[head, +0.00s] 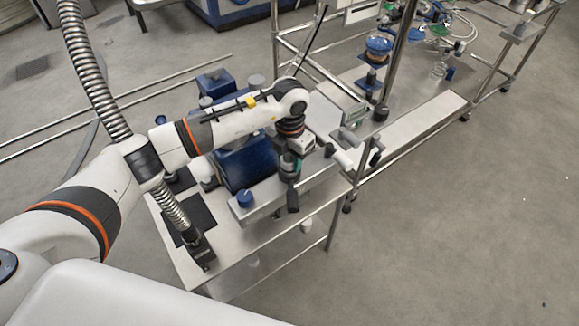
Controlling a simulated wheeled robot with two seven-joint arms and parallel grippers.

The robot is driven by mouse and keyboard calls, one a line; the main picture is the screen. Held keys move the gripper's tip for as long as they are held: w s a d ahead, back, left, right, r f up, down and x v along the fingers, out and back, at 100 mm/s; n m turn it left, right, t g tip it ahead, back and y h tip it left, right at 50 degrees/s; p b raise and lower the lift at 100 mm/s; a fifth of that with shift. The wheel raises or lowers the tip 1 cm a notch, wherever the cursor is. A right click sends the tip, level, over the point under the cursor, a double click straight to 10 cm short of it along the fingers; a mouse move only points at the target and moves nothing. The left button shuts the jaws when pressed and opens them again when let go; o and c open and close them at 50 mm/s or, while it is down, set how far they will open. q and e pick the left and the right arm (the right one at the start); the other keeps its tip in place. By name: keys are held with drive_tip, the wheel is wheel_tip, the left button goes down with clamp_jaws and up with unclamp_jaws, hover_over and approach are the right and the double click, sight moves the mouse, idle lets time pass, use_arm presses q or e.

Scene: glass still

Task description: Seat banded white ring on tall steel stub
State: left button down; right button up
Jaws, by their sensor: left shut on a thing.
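My left arm reaches in from the left over a steel cart. My left gripper (292,203) points down at the cart's right side, beside a blue-bodied apparatus (236,166). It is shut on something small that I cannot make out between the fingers. I cannot pick out the banded white ring clearly. I cannot tell which of the small fittings around the blue apparatus is the tall steel stub. My right gripper is not in view.
A blue knob (245,199) stands near the cart's front. A corrugated metal hose (92,75) runs down to a black block (203,251) on the cart. A steel-framed bench with glassware, including a blue flask (378,46), stands behind right. The floor at right is clear.

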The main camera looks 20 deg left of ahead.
use_arm(q)
drive_tip(key=shift+f, duration=0.35)
drive_tip(key=c, duration=0.8)
unclamp_jaws()
drive_tip(key=shift+o, duration=0.2)
drive_tip(key=shift+r, duration=0.1)
wheel_tip(320, 180, up, 12)
drive_tip(key=shift+f+b, duration=0.1)
drive_tip(key=shift+b, duration=0.2)
